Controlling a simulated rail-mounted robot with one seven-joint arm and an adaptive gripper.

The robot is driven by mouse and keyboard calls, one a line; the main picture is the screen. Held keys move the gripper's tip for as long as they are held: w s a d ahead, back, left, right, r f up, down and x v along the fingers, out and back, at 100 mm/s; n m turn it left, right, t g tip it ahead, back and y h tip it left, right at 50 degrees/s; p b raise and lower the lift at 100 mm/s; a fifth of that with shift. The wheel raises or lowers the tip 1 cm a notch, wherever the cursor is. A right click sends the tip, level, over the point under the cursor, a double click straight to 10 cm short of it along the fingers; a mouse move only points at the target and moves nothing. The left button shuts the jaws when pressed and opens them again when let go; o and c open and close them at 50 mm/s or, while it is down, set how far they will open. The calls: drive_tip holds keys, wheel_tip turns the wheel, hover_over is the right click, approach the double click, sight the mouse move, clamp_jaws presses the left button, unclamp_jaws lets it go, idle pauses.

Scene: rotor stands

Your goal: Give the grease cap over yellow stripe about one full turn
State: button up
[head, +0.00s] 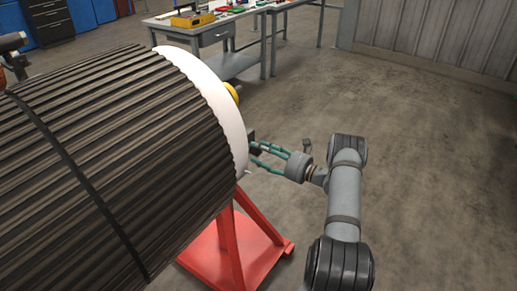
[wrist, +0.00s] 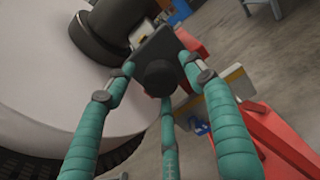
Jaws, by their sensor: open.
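In the wrist view a dark round cap (wrist: 160,77) stands in front of a dark square plate (wrist: 157,45). The teal fingers of my gripper (wrist: 158,72) are open and spread around the cap; I cannot tell whether any touches it. A pale block with a yellow edge (wrist: 236,76) shows behind the right finger; I cannot tell whether this is the yellow stripe. In the head view my gripper (head: 256,153) is beside the white end face (head: 222,98) of the rotor, and the cap is too small to make out.
The dark ribbed rotor (head: 110,150) rests on a red stand (head: 240,245). A yellow part (head: 232,92) sticks out from its end face. A dark cylinder (wrist: 100,35) is close left of the plate. A workbench (head: 215,35) stands at the back. The floor to the right is clear.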

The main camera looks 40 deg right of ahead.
drive_tip(key=shift+w+a, duration=0.2)
drive_tip(key=shift+w, duration=0.4)
drive_tip(key=c, duration=0.4)
drive_tip(key=c, duration=0.7)
drive_tip(key=shift+c, duration=0.2)
